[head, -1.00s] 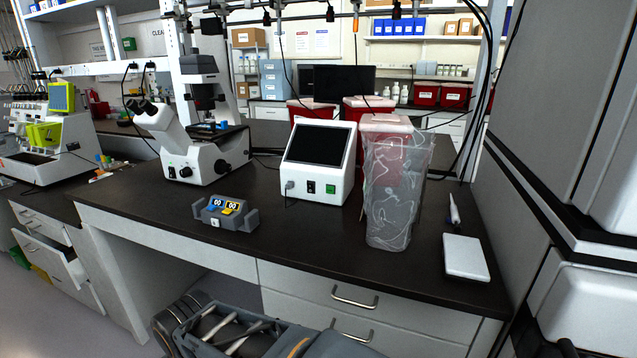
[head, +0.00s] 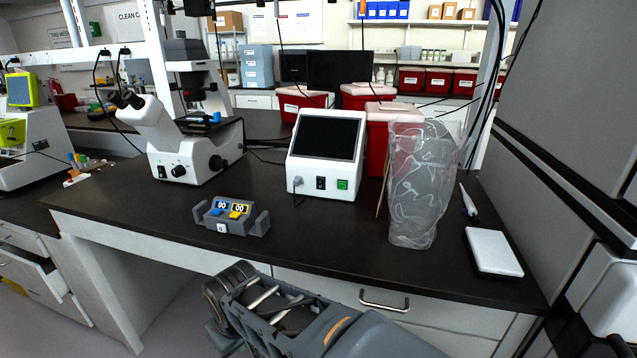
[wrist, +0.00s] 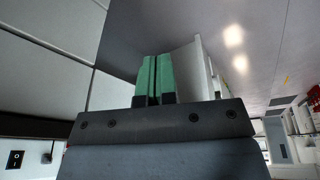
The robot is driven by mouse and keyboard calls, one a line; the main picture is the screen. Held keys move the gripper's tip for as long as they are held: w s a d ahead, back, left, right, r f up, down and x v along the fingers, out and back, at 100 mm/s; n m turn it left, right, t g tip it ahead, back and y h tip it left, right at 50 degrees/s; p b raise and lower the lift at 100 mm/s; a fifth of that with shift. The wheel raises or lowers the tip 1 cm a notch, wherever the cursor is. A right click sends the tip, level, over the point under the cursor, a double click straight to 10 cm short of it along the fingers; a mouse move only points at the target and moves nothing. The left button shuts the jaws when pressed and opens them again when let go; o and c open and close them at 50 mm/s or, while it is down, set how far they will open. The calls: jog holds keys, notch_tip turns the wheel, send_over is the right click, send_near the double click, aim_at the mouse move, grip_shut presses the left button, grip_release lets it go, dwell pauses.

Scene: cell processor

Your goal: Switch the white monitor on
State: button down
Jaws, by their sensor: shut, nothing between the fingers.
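The white monitor (head: 327,185) stands on the dark bench in the head view, its sloped black screen (head: 326,138) dark. Low on its front are a grey plug with a cord (head: 297,182), a black rocker switch (head: 320,183) and a green button (head: 342,184). My gripper (wrist: 152,60) shows in the wrist view with its green fingers together and nothing between them. The head view shows my arm low in front of the bench, with the fingers out of sight. A black switch (wrist: 14,159) on a white surface shows in the wrist view; I cannot tell whose it is.
The bench directly before the monitor is clear.

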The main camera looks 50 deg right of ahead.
aim_at(321, 183)
jog(key=w+d+r+n+h+p, duration=0.1)
jog(key=d+r+n+h+p, duration=0.1)
jog(key=d, duration=0.3)
jog(key=w+d+r+n+h+p, duration=0.2)
jog(key=d+r+n+h+p, duration=0.1)
jog(key=d+r+n+p, duration=0.1)
jog(key=w+d+r+n+h+p, duration=0.1)
jog(key=d+r+n+h+p, duration=0.1)
jog(key=d+r, duration=0.3)
jog(key=shift+w+d+n+p, duration=0.2)
jog(key=shift+d+n+p, duration=0.25)
jog(key=shift+d, duration=0.15)
jog(key=shift+w+d+n+p, duration=0.2)
jog(key=shift+d+n+p, duration=0.2)
jog(key=shift+d, duration=0.2)
jog(key=w+d+r+n+t+h+p, duration=0.1)
jog(key=w+d+r+n+p, duration=0.1)
jog(key=d+n, duration=0.3)
jog(key=w+d+r+n+t+h+p, duration=0.1)
jog(key=w+d+r+n+h+p, duration=0.1)
jog(key=d+n, duration=0.3)
jog(key=w+r+n+p, duration=0.1)
jog(key=n, duration=0.2)
jog(key=shift+d+r+n+t+h, duration=0.25)
jog(key=shift+d+n+t+h, duration=0.05)
jog(key=shift+n, duration=0.05)
